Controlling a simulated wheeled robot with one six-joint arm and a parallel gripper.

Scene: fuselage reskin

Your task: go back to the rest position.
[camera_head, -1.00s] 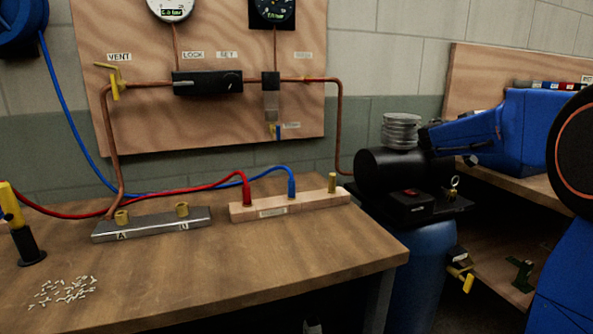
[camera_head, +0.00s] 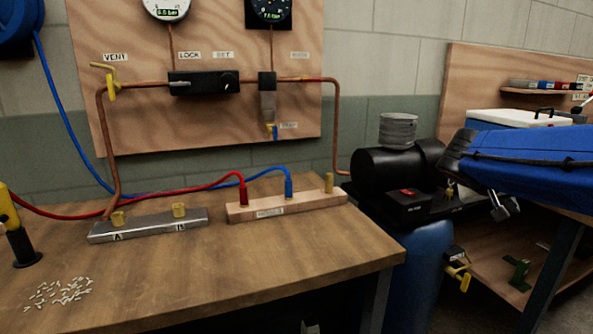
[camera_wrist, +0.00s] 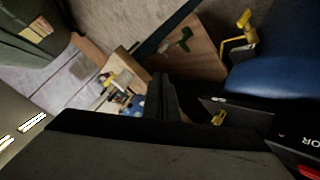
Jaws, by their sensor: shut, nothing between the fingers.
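My gripper (camera_wrist: 168,97) shows in the wrist view as dark fingers close together, with nothing between them. In the head view my blue arm (camera_head: 535,165) reaches in from the right edge, above the lower right bench. Its dark end lies just right of the black compressor (camera_head: 390,170).
The wooden bench (camera_head: 230,265) holds a metal block (camera_head: 150,225), a wooden strip (camera_head: 285,205) with red and blue leads, and scattered small pieces (camera_head: 60,292). A silver coil (camera_head: 397,130) stands on the compressor. A white case (camera_head: 515,118) sits behind my arm.

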